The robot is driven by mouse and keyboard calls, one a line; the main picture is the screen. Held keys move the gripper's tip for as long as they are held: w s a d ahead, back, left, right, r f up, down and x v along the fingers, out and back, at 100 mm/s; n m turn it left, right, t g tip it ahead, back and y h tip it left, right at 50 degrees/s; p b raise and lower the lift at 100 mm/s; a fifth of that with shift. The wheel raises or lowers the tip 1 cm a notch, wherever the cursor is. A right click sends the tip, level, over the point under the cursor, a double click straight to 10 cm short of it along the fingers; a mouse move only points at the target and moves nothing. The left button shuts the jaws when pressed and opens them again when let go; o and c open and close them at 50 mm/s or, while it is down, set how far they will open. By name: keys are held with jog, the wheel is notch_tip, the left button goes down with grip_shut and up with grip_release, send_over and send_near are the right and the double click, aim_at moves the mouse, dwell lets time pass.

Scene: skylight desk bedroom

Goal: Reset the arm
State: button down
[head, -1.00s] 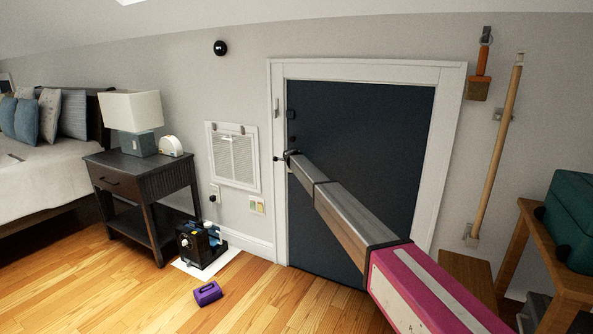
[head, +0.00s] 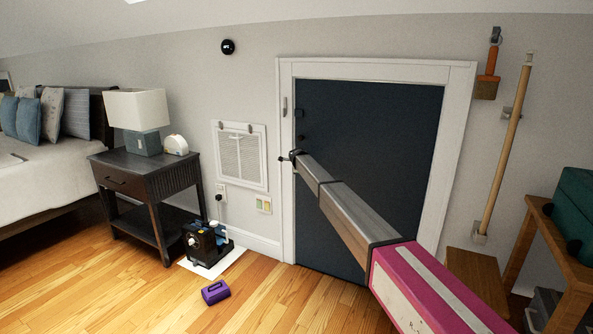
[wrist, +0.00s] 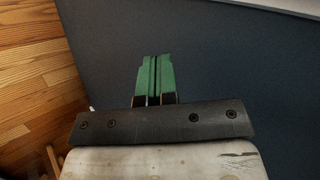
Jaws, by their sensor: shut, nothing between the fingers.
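My arm reaches out from the lower right in the head view, and my gripper (head: 290,158) is at its far end, in front of the left edge of a dark blue door panel in a white frame. In the wrist view my gripper (wrist: 154,76) shows two green fingers side by side, shut with nothing between them. The dark door panel (head: 400,130) lies behind the arm; it also fills much of the wrist view (wrist: 240,80). Whether the fingers touch the door or its frame cannot be told.
A dark nightstand (head: 130,180) with a lamp (head: 137,110) stands left, beside the bed (head: 50,175). A black machine (head: 205,245) on a white sheet and a purple case (head: 215,292) are on the floor. A wooden table (head: 565,255) stands right. Open floor lies front left.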

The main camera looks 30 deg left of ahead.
jog(key=s+r, duration=0.7)
jog(key=s, duration=0.1)
jog(key=s+d+f+n+g+h, duration=0.15)
jog(key=s+d+f, duration=0.35)
jog(key=d, duration=1.1)
jog(key=s+d+f+n+g+h, duration=0.1)
jog(key=s+d+f+n, duration=0.35)
jog(key=d, duration=1.25)
jog(key=s+d+f+g+h, duration=0.1)
jog(key=d+f, duration=0.6)
jog(key=d, duration=0.9)
jog(key=s+d+f+n+g, duration=0.1)
jog(key=s+d+f+n, duration=0.1)
jog(key=s+d, duration=0.9)
jog(key=s+d+f+n+g, duration=0.2)
jog(key=s+d+n, duration=0.1)
jog(key=s+d, duration=0.8)
jog(key=s+d+f+n+g, duration=0.2)
jog(key=s+d+n, duration=0.1)
jog(key=s+d, duration=0.8)
jog(key=shift+s+f, duration=0.35)
jog(key=shift+s, duration=0.15)
jog(key=shift+y, duration=0.25)
